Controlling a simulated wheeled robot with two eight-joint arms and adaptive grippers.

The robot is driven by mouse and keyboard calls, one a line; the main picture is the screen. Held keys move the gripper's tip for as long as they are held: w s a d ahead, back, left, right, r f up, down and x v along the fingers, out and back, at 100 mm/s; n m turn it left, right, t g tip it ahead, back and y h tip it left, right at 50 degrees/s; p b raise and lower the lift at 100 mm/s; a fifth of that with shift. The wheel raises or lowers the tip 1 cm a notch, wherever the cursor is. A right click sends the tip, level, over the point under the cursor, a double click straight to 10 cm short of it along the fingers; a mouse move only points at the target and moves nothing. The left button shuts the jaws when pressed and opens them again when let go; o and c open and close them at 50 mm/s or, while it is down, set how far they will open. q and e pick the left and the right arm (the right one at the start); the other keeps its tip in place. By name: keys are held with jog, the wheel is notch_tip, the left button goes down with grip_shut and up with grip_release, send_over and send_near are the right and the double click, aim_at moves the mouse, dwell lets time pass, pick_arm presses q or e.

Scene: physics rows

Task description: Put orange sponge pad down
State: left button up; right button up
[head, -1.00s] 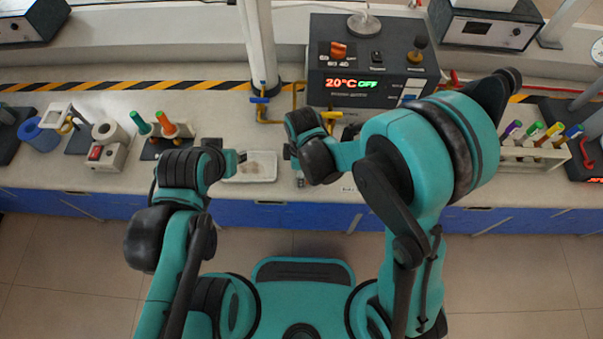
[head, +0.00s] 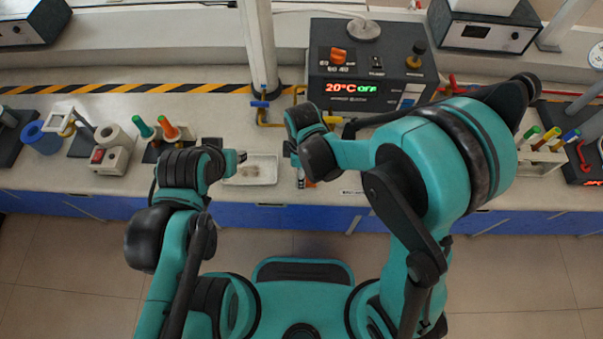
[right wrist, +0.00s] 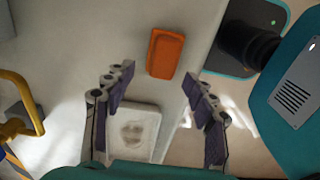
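The orange sponge pad (right wrist: 165,53) lies flat on the pale bench top in the right wrist view, close to the bench edge. In the head view only a small orange part (head: 309,183) shows below my right gripper (head: 296,165). In the right wrist view my right gripper (right wrist: 150,92) has its two fingers spread wide, with nothing between them. The pad lies beyond the fingertips, apart from them. My left gripper (head: 241,157) is small in the head view beside the tray; its finger opening cannot be made out.
A white tray (head: 232,180) with a greyish stain lies between the grippers. A control box (head: 375,62) reading 20°C OFF and yellow pipes (head: 268,122) stand behind. Stands with coloured handles (head: 148,153) are at left, a tube rack (head: 530,160) at right. The bench's front edge is close.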

notch_tip(320, 180, up, 9)
jog(key=p, duration=0.3)
jog(key=s+d+r+m+t, duration=0.2)
jog(key=d+r+m, duration=0.3)
jog(key=d+m, duration=0.4)
jog(key=s+d+r+m+t, duration=0.3)
jog(key=d+r+m+t, duration=0.2)
jog(key=d+m, duration=0.4)
jog(key=shift+s+d+r, duration=0.15)
jog(key=shift+d+r, duration=0.55)
jog(key=shift+d, duration=0.1)
jog(key=shift+f, duration=0.1)
jog(key=shift+f+b, duration=0.9)
jog(key=shift+b, duration=0.3)
jog(key=shift+o, duration=0.5)
